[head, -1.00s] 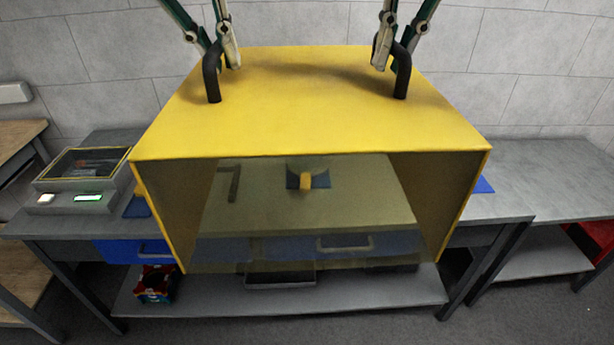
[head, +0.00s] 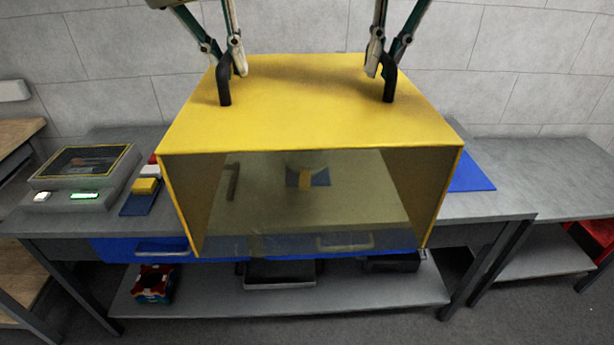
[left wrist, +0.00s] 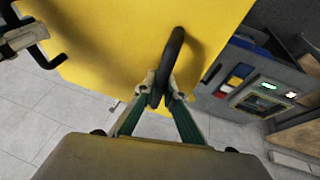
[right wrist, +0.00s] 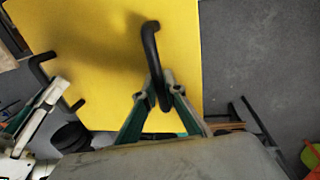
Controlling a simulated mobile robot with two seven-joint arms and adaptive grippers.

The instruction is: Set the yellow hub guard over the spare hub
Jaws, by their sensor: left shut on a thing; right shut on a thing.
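The yellow hub guard (head: 310,105) is a large box with a clear, tinted front panel and two black handles on top. It hangs in front of and over the middle of the workbench. My left gripper (head: 236,66) is shut on the left handle (head: 224,88), also seen in the left wrist view (left wrist: 172,60). My right gripper (head: 380,66) is shut on the right handle (head: 389,88), also seen in the right wrist view (right wrist: 150,45).
On the grey workbench (head: 490,207), a device with a green display (head: 85,180) and coloured blocks (head: 146,186) stand left of the guard. A blue mat (head: 472,172) lies right of it. The lower shelf (head: 400,293) holds bins. A wall stands behind.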

